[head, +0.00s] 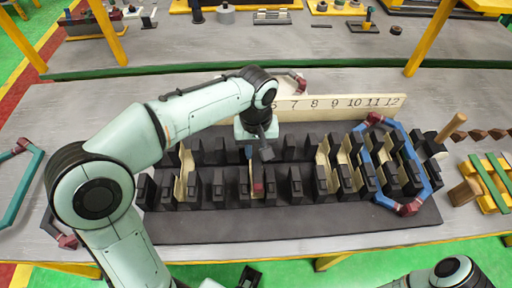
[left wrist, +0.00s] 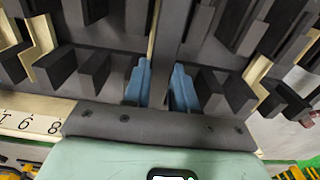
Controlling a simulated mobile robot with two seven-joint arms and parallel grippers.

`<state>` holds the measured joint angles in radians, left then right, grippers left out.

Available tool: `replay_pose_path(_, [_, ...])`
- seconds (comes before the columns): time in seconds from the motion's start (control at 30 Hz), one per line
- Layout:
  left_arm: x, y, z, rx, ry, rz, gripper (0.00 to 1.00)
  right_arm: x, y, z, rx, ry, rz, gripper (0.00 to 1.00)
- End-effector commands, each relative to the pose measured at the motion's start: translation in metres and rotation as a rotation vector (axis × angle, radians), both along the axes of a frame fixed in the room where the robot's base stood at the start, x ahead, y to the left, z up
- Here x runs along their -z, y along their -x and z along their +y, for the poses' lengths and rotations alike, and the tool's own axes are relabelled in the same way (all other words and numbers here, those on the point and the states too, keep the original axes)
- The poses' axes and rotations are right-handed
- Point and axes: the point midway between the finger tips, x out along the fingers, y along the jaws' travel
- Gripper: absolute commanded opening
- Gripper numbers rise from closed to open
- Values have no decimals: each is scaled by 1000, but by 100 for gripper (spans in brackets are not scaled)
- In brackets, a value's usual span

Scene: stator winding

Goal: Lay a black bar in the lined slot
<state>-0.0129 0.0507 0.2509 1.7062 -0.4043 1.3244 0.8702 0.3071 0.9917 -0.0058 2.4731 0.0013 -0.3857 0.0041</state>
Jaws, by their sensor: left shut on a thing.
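The stator block (head: 300,226) lies on the table with rows of black teeth and cream-lined slots (head: 323,165). My left gripper (head: 255,152) is over the middle of the block, reaching down among the teeth. In the left wrist view its blue fingers (left wrist: 160,88) are shut on a thin dark piece, seemingly the black bar (left wrist: 160,72), mostly hidden between them. A cream liner edge (left wrist: 155,28) runs in line with the fingers. I cannot tell how deep the bar sits. A dark part at the bottom edge of the head view may be my right gripper (head: 249,276).
A blue coil with red ends (head: 424,178) surrounds teeth at the right. A numbered strip (head: 338,105) stands behind the block. A teal coil (head: 30,192) lies at the left. A mallet (head: 452,127) and yellow rack (head: 490,180) are at the right. A small red piece (head: 258,187) shows mid-block.

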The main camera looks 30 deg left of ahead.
Motion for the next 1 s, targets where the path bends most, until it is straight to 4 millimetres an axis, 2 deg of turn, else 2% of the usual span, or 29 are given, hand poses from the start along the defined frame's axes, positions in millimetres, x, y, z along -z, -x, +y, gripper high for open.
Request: replay_pose_path(1.0, [30,0,0,0,0,1,0,20,7,0,0,1,8,43])
